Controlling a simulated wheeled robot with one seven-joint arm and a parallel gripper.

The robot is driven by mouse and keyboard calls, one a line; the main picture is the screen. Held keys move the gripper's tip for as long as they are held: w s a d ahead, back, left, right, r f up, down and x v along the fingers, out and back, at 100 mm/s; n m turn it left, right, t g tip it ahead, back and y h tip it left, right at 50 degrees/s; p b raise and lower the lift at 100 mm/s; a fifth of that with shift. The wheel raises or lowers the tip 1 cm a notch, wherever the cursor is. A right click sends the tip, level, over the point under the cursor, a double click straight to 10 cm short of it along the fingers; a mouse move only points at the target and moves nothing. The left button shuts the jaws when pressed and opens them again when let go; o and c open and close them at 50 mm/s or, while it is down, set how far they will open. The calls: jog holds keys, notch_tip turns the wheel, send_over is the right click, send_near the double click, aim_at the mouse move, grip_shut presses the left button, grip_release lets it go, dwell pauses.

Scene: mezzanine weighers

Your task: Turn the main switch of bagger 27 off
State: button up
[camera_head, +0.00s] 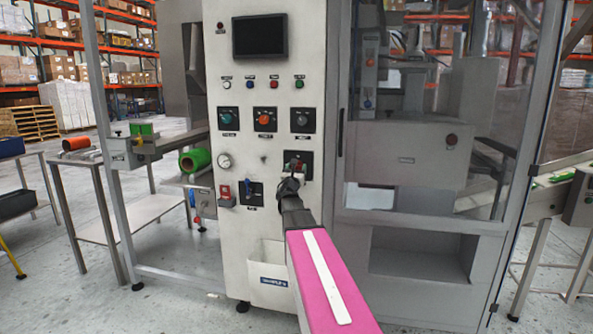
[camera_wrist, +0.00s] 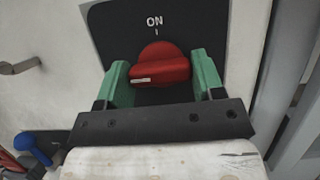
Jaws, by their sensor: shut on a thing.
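The main switch is a red rotary knob (camera_wrist: 160,62) on a black plate (camera_wrist: 110,32) on the machine's pale front panel. "ON" is printed above it with a short tick. The knob's grip bar lies nearly level, with its white mark at the left end, away from the ON tick. My gripper (camera_wrist: 161,70) has its green fingers on either side of the knob and is shut on it. In the head view my gripper (camera_head: 296,168) covers most of the switch, low on the right of the panel. No bagger number is readable.
Left of the switch are a blue handle (camera_head: 249,188), a gauge (camera_head: 225,161) and a red item (camera_head: 225,192). Three rotary selectors, one orange (camera_head: 264,119), sit above. A glazed guard door (camera_head: 420,130) stands right of the panel. A document pocket (camera_head: 266,262) is below.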

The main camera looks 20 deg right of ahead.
jog(key=o, duration=0.9)
jog(key=shift+s+a, duration=0.1)
jog(key=shift+s, duration=0.05)
jog(key=v, duration=1)
jog(key=shift+s+a+f, duration=0.1)
jog(key=shift+s+f, duration=0.1)
